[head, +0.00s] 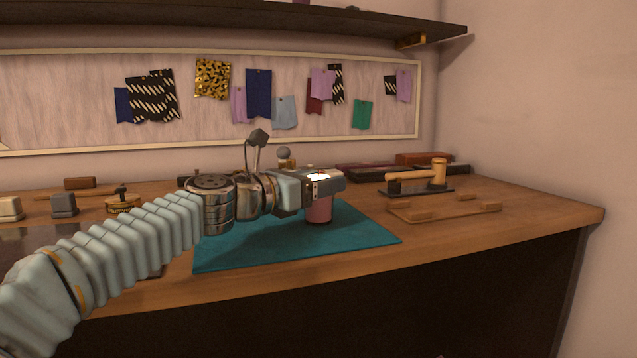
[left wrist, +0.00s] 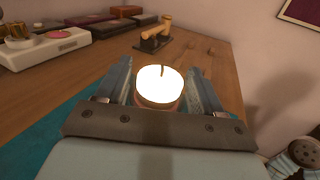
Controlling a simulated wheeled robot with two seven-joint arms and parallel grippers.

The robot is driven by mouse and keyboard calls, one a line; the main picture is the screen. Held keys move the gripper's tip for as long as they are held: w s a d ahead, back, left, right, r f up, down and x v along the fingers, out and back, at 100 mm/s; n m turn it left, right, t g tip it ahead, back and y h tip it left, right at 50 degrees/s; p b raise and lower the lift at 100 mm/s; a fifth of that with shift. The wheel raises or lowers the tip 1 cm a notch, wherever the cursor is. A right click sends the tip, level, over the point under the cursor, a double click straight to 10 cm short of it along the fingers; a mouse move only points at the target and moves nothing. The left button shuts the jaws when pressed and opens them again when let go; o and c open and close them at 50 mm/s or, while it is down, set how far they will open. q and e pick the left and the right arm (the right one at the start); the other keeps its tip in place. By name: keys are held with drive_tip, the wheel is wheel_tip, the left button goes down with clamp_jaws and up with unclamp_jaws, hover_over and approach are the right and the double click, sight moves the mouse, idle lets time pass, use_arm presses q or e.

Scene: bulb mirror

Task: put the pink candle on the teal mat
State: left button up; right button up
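The pink candle (head: 319,209), with a bright glowing top, stands upright over the right part of the teal mat (head: 240,249). Its base appears at the mat's surface, but I cannot tell for sure whether it touches. My left gripper (head: 325,183) reaches in from the left and is around the candle's upper part. The mat (left wrist: 62,140) also shows there at the lower left. My right gripper is not in view.
A wooden mallet on a dark stand (head: 416,180) and a wooden tray (head: 445,208) are to the right. Dark boxes (head: 372,171) stand behind. Small blocks and tools (head: 64,205) lie at the left. The mat's front area is clear.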

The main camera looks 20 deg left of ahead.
use_arm(q)
drive_tip(key=shift+o, duration=0.3)
drive_tip(key=shift+r, duration=0.1)
drive_tip(key=shift+s+a, duration=0.15)
drive_tip(key=v, duration=1.1)
drive_tip(key=shift+s+a, duration=0.15)
drive_tip(key=shift+s, duration=0.1)
